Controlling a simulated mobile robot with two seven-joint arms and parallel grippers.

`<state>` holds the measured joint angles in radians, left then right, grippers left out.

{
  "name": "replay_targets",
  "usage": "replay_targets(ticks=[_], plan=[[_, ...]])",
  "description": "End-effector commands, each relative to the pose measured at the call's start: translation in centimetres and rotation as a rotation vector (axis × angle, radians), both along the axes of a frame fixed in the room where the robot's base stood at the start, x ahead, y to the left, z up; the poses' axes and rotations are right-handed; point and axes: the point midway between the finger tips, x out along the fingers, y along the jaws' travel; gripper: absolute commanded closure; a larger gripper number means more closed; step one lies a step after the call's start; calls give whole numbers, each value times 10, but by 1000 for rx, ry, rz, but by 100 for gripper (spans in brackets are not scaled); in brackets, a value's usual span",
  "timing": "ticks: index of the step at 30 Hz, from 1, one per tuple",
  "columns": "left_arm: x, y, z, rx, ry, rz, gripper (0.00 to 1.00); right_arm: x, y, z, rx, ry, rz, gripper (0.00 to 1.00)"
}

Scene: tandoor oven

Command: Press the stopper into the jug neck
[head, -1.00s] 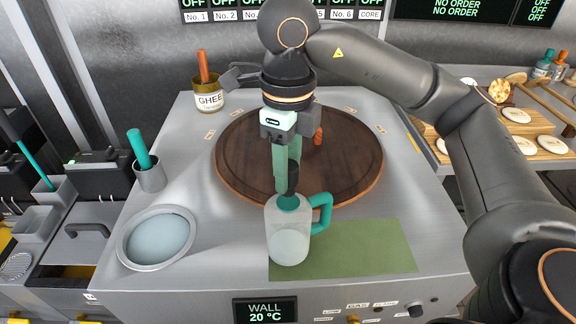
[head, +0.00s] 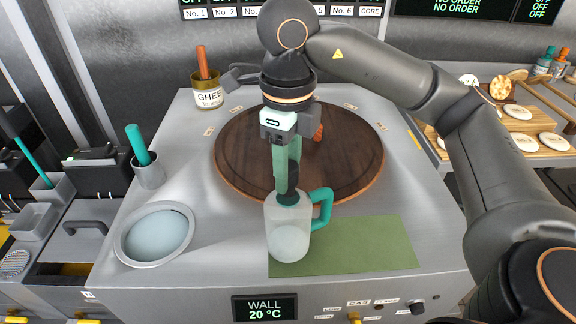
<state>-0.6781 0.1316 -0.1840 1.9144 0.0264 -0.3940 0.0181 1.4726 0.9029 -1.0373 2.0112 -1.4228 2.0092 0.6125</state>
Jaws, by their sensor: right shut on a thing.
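The clear jug (head: 289,235) with a teal handle (head: 321,208) and teal neck stands upright at the left part of the green mat (head: 370,250). My right gripper (head: 288,185) points down right above the jug and is shut on the dark stopper (head: 292,176). The stopper's lower end is at the jug neck (head: 288,198); I cannot tell how deep it sits, as the fingers hide part of it. My left gripper is not in view.
A round dark wooden lid (head: 245,160) lies behind the jug. A round basin (head: 155,236) is at the left, with a cup (head: 149,172) holding a teal-handled tool behind it. A ghee tin (head: 208,92) stands at the back. The mat's right part is clear.

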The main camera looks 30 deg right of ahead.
Motion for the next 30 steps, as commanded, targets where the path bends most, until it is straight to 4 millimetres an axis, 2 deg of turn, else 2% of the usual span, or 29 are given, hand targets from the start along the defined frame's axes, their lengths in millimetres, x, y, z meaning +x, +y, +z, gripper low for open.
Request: replay_targets(ticks=[14, 15, 23, 30], plan=[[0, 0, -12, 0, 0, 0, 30, 0, 0, -13, 0, 0, 0, 100], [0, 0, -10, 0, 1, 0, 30, 0, 0, -12, 0, 0, 0, 55], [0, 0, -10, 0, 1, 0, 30, 0, 0, -11, 0, 0, 0, 26], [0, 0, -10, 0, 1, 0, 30, 0, 0, -11, 0, 0, 0, 25]])
